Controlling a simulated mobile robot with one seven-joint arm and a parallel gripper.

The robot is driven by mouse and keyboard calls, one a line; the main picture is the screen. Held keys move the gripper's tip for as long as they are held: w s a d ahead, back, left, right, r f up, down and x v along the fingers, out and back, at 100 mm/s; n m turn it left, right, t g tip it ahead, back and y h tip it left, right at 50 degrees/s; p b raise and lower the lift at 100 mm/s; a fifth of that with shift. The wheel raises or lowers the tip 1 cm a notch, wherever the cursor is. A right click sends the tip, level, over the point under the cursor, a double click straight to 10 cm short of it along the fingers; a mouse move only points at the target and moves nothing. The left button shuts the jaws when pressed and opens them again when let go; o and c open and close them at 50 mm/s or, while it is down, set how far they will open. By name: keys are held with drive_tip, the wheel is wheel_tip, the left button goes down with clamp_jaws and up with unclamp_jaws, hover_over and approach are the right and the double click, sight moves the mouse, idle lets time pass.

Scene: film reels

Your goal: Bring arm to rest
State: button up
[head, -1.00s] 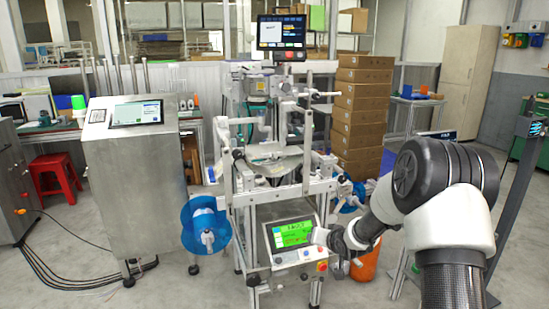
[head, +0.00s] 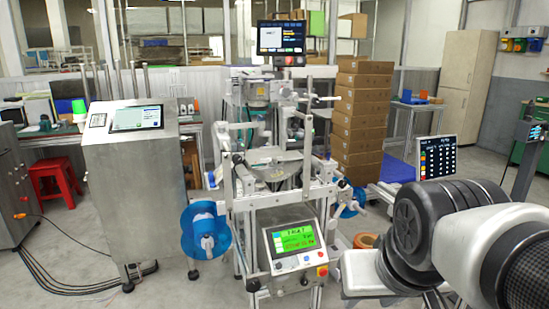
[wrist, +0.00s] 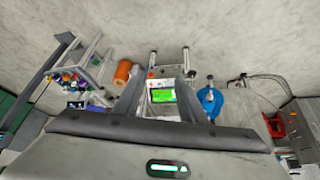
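My arm (head: 425,235) is folded at the lower right of the head view, with a black joint and white links beside the machine. My gripper (wrist: 160,74) shows in the wrist view as two dark fingers standing apart with nothing between them. It faces the floor and the machine from a distance. Between the fingers I see the green touch panel (wrist: 162,96), which is also on the machine's front in the head view (head: 293,240). In the head view I cannot make out the fingers.
The metal machine (head: 275,170) stands close to my arm's left, with a blue reel (head: 205,230) at its side. Stacked boxes (head: 358,125) are behind. A steel cabinet (head: 135,190) is at left.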

wheel_tip(320, 180, up, 28)
drive_tip(key=s+p, duration=0.2)
drive_tip(key=p, duration=2.6)
drive_tip(key=shift+s+a+f, duration=0.15)
drive_tip(key=shift+s+a, duration=0.15)
drive_tip(key=shift+s, duration=0.1)
